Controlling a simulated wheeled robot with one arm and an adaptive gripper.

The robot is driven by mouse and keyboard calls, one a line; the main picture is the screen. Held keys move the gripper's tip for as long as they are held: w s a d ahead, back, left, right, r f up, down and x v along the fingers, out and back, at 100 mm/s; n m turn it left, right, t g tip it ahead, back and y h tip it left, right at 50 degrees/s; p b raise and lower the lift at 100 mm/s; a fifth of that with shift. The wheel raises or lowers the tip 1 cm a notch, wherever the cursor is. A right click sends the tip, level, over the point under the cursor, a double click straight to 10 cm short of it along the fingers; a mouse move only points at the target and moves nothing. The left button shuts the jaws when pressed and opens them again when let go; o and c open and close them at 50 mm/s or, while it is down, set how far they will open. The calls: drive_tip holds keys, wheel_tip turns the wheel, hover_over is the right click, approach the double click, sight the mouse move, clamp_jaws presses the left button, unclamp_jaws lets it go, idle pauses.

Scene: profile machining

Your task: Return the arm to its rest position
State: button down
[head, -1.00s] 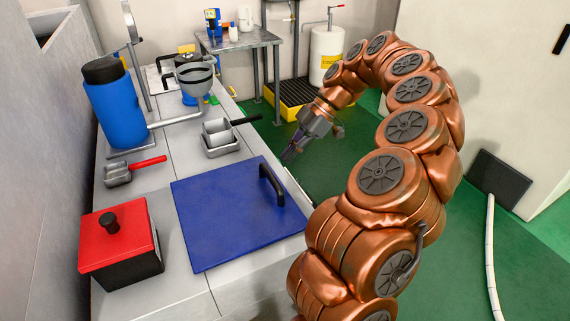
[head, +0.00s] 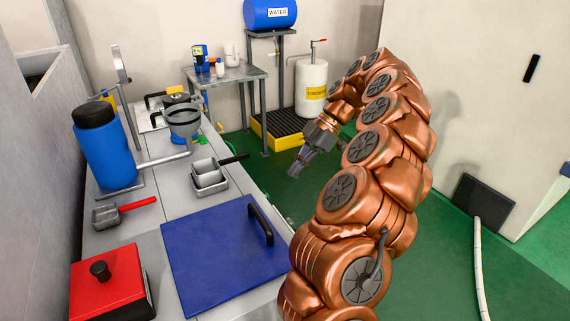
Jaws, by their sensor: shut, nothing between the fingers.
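My gripper (head: 297,170) is at the end of my copper-coloured arm, which arches up and over on the right of the head view. It hangs past the right edge of the workbench, over the green floor, pointing down and to the left. Its fingers are shut and hold nothing. It is apart from the bench and the things on it.
The workbench (head: 180,214) on the left bears a blue lid (head: 220,260) with a black handle, a red-topped box (head: 105,285), metal scoops, square pans (head: 209,177) and a blue container (head: 105,150). A yellow spill pallet (head: 275,142) with a white drum (head: 311,90) stands behind. Open floor lies right.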

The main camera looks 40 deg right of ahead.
idle(0.4)
drive_tip(key=s+a+r+m+g+h+p, duration=0.1)
drive_tip(key=s+a+r+m+p, duration=0.15)
drive_tip(key=a, duration=0.45)
drive_tip(key=s+a+r+m+g+h+p, duration=0.1)
drive_tip(key=a+r, duration=0.3)
drive_tip(key=a, duration=0.4)
drive_tip(key=s+a+r+m+g+h+p, duration=0.1)
drive_tip(key=s+a+r+p, duration=0.15)
drive_tip(key=a, duration=0.45)
drive_tip(key=s+a+f+m+h+p, duration=0.2)
drive_tip(key=s+m, duration=0.3)
drive_tip(key=s, duration=0.4)
drive_tip(key=s+a+f+m+h+p, duration=0.1)
drive_tip(key=s+a+m+h+p, duration=0.1)
drive_tip(key=s+m, duration=0.4)
drive_tip(key=shift+s+f+h+p, duration=0.4)
drive_tip(key=shift+s+h+p, duration=0.15)
drive_tip(key=shift+s, duration=1.3)
drive_tip(key=shift+m, duration=0.25)
